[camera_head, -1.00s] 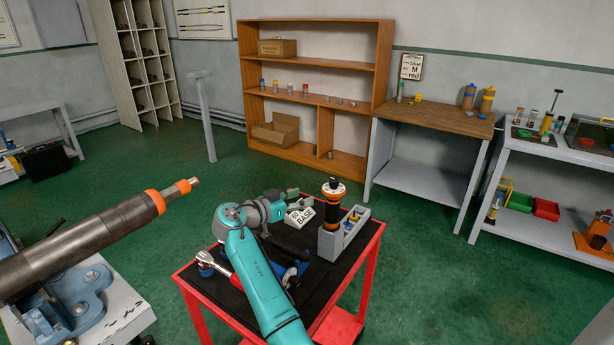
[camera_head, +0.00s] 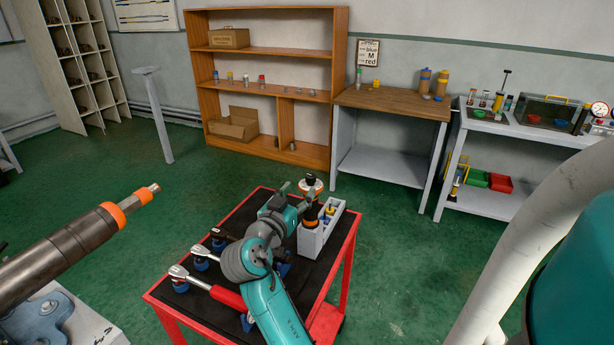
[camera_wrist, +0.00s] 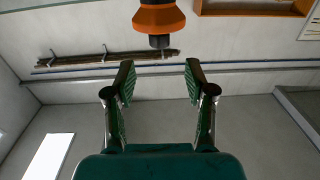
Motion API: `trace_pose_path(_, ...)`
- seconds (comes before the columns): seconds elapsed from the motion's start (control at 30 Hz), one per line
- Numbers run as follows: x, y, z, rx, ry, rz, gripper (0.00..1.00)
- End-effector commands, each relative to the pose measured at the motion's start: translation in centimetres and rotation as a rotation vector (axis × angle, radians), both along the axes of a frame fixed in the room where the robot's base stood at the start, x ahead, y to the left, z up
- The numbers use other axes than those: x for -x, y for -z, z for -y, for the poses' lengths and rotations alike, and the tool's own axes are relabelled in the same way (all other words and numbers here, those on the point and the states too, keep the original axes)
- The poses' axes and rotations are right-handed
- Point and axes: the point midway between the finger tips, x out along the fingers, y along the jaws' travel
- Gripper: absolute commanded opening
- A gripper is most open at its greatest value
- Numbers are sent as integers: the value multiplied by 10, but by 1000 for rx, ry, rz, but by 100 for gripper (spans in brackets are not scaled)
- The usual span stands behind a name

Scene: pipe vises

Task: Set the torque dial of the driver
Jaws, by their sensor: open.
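The driver (camera_head: 311,186) stands upright in a grey holder (camera_head: 312,238) on the red cart, with a black top and an orange collar. My gripper (camera_head: 297,194) is beside its upper part, to the left in the head view. In the wrist view my gripper (camera_wrist: 159,72) is open, with nothing between its fingers. The driver's orange collar and black stub (camera_wrist: 160,22) show there at the top, beyond the fingertips and roughly centred between them. I cannot read any dial marks.
The red cart (camera_head: 346,262) also carries ratchet-type wrenches (camera_head: 190,278) on its black mat. A pipe with an orange end (camera_head: 75,240) juts in from the left. A wooden shelf (camera_head: 192,75) and workbench (camera_head: 385,100) stand behind, with open green floor between.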

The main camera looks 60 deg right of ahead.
Motion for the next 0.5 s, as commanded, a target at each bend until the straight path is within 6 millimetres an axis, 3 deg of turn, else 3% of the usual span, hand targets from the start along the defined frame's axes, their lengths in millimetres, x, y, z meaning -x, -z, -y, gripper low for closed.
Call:
trace_pose_path(0.3,-6,0,57,-1,4,0,55)
trace_pose_path(0.5,-9,0,79,0,1,0,55)
